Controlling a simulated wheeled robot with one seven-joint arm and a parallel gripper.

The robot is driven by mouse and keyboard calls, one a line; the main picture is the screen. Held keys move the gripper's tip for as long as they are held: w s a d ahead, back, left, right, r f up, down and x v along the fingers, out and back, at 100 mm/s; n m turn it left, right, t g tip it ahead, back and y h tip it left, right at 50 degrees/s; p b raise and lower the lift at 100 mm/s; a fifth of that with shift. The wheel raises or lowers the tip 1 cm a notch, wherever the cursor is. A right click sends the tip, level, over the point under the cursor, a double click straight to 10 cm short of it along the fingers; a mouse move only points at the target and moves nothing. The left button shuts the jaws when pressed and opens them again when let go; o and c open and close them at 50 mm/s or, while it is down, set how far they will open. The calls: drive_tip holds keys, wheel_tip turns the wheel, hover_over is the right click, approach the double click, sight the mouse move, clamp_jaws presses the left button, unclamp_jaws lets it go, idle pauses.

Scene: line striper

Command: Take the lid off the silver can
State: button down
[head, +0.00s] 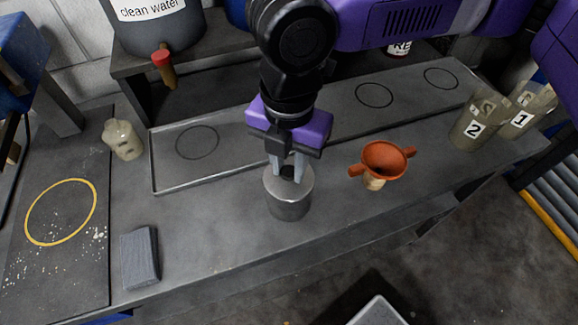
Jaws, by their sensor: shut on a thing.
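The silver can (289,204) stands upright on the grey bench, just in front of the shallow tray. My gripper (287,172) points straight down over the can, with its fingertips at the top of it. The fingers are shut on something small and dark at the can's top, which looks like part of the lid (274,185). The fingers partly hide the lid, and I cannot tell whether it is seated or lifted.
An orange funnel (384,160) stands right of the can. A grey block (139,258) and a cream bottle (123,139) are at left. Cups marked 2 (472,129) and 1 (524,118) stand at right. A clean water container (160,30) is behind. Bench between block and can is clear.

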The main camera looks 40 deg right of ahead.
sight(288, 172)
wheel_tip(288, 172, up, 20)
drive_tip(key=shift+f+p, duration=0.2)
drive_tip(key=shift+p, duration=0.25)
